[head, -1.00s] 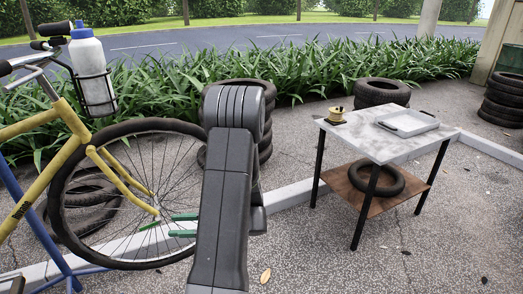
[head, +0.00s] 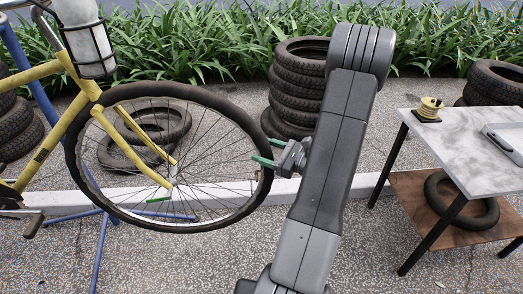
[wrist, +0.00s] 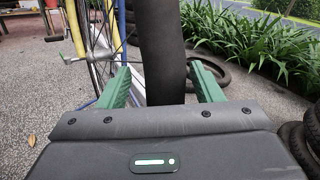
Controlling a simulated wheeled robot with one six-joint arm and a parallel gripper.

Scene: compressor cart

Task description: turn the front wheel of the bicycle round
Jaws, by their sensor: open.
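The front wheel (head: 84,190) hangs upright in the yellow fork (head: 150,180) of the bicycle (head: 62,105), clear of the ground. It has a black tyre and thin spokes. A small green piece (head: 158,199) shows among the spokes below the hub. My gripper (head: 262,150) is at the right edge of the wheel with its green fingers pointing left. In the wrist view the tyre (wrist: 163,50) stands upright between the two open fingers (wrist: 160,80), with space visible on both sides. The tyre's lower part is hidden by the gripper body.
A blue stand (head: 98,255) is under the bicycle. Stacked tyres (head: 292,110) stand behind my arm. A pale kerb (head: 300,192) runs behind; the speckled ground in front is open.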

